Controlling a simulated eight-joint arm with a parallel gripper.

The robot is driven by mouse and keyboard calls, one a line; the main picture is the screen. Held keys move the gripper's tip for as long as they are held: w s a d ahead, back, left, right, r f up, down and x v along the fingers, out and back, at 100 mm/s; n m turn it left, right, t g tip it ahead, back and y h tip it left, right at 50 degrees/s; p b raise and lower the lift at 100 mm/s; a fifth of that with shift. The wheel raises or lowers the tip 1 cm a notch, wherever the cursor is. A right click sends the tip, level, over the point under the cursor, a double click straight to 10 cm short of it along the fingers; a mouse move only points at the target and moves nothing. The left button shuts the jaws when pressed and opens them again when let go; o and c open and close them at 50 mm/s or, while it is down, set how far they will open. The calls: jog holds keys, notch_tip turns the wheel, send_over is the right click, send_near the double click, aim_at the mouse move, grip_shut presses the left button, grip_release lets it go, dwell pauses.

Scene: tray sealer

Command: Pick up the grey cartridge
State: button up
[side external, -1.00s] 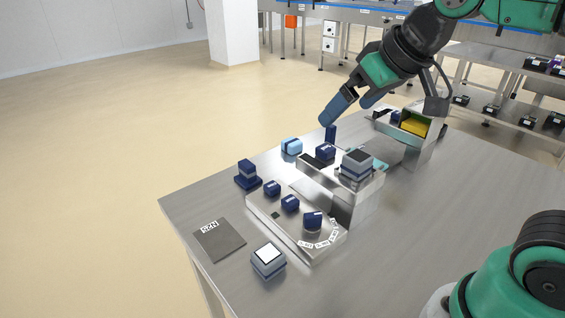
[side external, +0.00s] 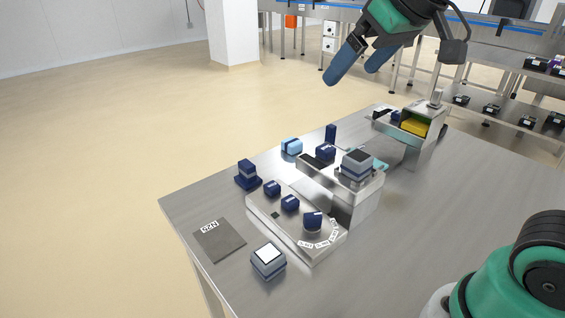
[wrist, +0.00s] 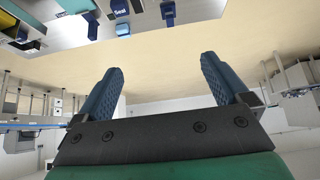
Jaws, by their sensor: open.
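Two grey blocks could be the grey cartridge, and I cannot tell which. One grey block with a white top (side external: 268,261) sits on the table at the near edge, beside the control panel. Another, dark-topped grey block (side external: 357,164) sits on the raised metal stand of the sealer. My gripper (side external: 352,74) is open and empty, high above the far side of the table and well away from both. In the wrist view its two blue fingers (wrist: 163,65) are apart with nothing between them. Neither grey block is clearly seen there.
The metal panel (side external: 263,208) carries several dark blue knobs. A light blue block (side external: 291,146) stands near the far edge. A metal holder with a yellow block (side external: 415,124) stands at the back. The table's right is clear.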

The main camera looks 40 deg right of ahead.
jog(key=w+d+f+g, duration=0.1)
jog(key=w+d+f, duration=0.1)
jog(key=d+f, duration=0.3)
jog(key=g, duration=0.1)
send_over(359, 155)
jog(key=s, duration=0.2)
notch_tip(359, 155, down, 8)
jog(key=shift+a+f, duration=0.1)
jog(key=shift+f+g, duration=0.2)
jog(key=shift+g, duration=0.1)
jog(key=shift+x, duration=2.6)
grip_shut()
